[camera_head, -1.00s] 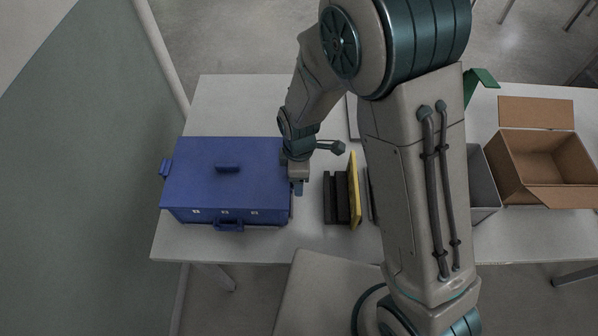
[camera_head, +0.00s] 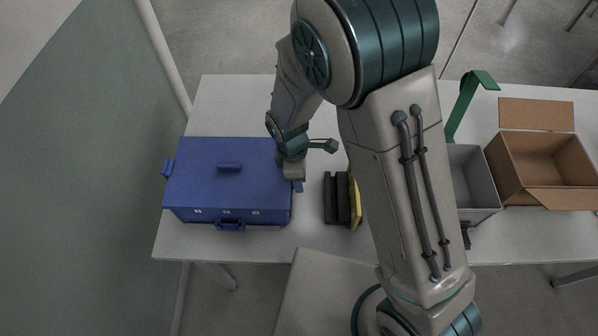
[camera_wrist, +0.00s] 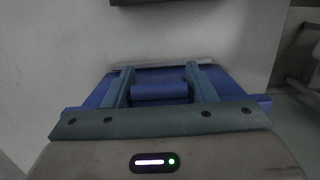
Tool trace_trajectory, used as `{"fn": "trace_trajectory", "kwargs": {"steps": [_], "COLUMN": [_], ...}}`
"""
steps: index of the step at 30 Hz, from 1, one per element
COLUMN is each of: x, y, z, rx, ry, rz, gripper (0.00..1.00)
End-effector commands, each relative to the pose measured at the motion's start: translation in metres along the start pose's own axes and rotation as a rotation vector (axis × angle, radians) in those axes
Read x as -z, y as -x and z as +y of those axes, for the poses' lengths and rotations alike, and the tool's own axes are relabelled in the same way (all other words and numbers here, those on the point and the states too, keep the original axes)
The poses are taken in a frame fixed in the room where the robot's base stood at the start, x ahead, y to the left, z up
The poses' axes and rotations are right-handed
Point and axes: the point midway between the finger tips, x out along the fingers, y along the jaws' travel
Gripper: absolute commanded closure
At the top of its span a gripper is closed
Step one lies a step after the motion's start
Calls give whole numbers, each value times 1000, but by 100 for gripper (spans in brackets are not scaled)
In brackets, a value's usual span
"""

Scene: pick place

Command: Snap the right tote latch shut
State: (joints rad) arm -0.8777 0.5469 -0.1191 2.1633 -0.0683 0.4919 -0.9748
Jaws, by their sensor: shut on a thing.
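The blue tote (camera_head: 200,185) stands closed on the left part of the table, with a handle (camera_head: 229,167) on its lid. My gripper (camera_head: 298,186) is at the tote's right side. In the wrist view my gripper's two fingers (camera_wrist: 161,82) stand on either side of a blue bar-shaped part, which looks like the right latch (camera_wrist: 160,91), and are shut on it. In the head view my gripper hides most of this latch, so its exact angle cannot be told. Another latch (camera_head: 167,168) sticks out on the tote's left side.
A dark block (camera_head: 336,198) and a yellow item (camera_head: 355,203) stand right of the tote, with a narrow gap between. A grey bin (camera_head: 478,217) and an open cardboard box (camera_head: 512,195) are farther right. The white table (camera_head: 215,245) is clear in front of the tote.

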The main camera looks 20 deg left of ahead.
Motion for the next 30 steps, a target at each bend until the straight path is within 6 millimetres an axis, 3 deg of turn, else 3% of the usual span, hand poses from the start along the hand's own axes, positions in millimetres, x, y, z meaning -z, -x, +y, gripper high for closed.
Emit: {"fn": "trace_trajectory", "kwargs": {"steps": [4,5,6,19,23,30], "x": [0,0,0,0,1,1], "y": [1,1,1,8,26,75], "z": [1,1,1,1,1,2], "rx": [-2,-2,-2,-2,-5,-6], "ry": [-1,-1,-1,-1,-1,-2], "rz": [2,2,2,3,5,6], "gripper": [72,41,30,30,30,30]}}
